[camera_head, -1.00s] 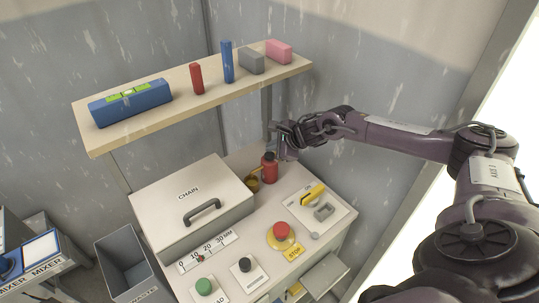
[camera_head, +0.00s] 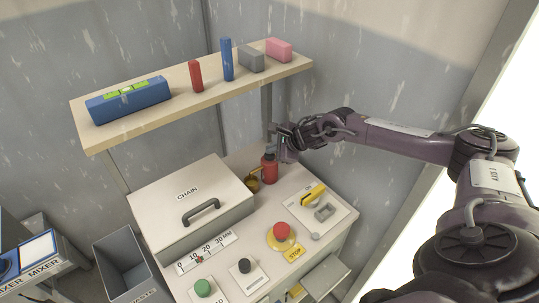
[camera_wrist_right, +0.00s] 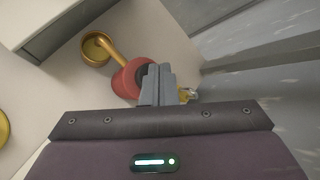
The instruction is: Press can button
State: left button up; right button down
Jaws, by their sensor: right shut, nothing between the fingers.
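The red can (camera_head: 270,173) stands upright on the bench beside a small brass cup (camera_head: 253,184), behind the yellow-handled switch plate. In the right wrist view the red can (camera_wrist_right: 128,80) is seen from above, with a brass arm running to the brass cup (camera_wrist_right: 96,50). My right gripper (camera_head: 277,154) is shut and empty, at the top of the can. In the wrist view its shut fingers (camera_wrist_right: 157,75) cover part of the dark can top, so the button and any contact cannot be made out. My left gripper is not in view.
A box labelled CHAIN (camera_head: 180,215) stands left of the can. A red stop button (camera_head: 281,231), a green button (camera_head: 203,287) and a yellow-handled switch (camera_head: 312,195) are in front. A wooden shelf (camera_head: 185,108) with blocks and a level hangs above left.

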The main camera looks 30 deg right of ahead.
aim_at(273, 156)
jog(key=shift+f+b, duration=0.35)
jog(key=shift+r, duration=0.1)
dwell(0.6)
jog(key=shift+r+p, duration=0.5)
jog(key=shift+r, duration=0.4)
jog(key=shift+r+p, duration=1.45)
jog(key=shift+r, duration=1.1)
jog(key=shift+f, duration=0.15)
